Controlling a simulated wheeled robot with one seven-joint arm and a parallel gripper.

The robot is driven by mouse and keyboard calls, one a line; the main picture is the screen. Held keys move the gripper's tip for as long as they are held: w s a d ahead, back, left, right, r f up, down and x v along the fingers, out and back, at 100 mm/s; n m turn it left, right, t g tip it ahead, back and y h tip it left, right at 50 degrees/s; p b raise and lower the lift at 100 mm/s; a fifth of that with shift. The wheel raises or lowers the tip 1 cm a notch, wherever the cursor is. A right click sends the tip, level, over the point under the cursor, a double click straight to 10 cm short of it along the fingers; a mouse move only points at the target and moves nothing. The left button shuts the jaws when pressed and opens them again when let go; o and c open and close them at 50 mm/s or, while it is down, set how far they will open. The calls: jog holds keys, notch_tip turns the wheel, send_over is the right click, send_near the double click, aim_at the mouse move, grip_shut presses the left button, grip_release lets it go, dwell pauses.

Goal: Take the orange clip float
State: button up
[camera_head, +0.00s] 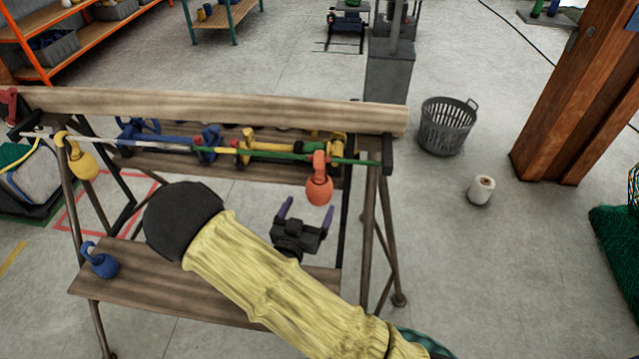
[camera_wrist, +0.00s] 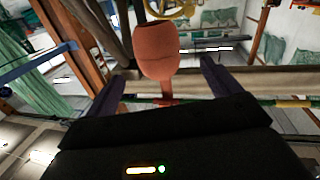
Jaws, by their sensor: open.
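The orange clip float (camera_head: 319,190) hangs by its clip from the green right part of the line, near the right end of the wooden rack. In the wrist view the orange float (camera_wrist: 157,52) appears between my two dark purple fingers, beyond the gripper body. My gripper (camera_head: 305,206) is open and empty, and in the head view it is close to the float, just below and left of it. Whether any finger touches the float cannot be told.
A yellow float (camera_head: 82,163) hangs at the line's left end. A blue float (camera_head: 102,262) rests on the lower shelf (camera_head: 150,285). A wooden beam (camera_head: 220,108) runs behind the line.

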aim_at(314, 197)
jog(key=x, duration=0.3)
jog(key=shift+w, duration=0.1)
jog(key=shift+d, duration=0.1)
jog(key=x, duration=0.1)
jog(key=p+x, duration=0.1)
jog(key=x, duration=0.1)
jog(key=p+x, duration=0.1)
jog(key=x, duration=0.1)
jog(key=shift+w+d+f, duration=0.1)
jog(key=shift+d+f, duration=0.05)
jog(key=shift+f, duration=0.15)
jog(key=shift+c, duration=0.4)
jog(key=c, duration=1)
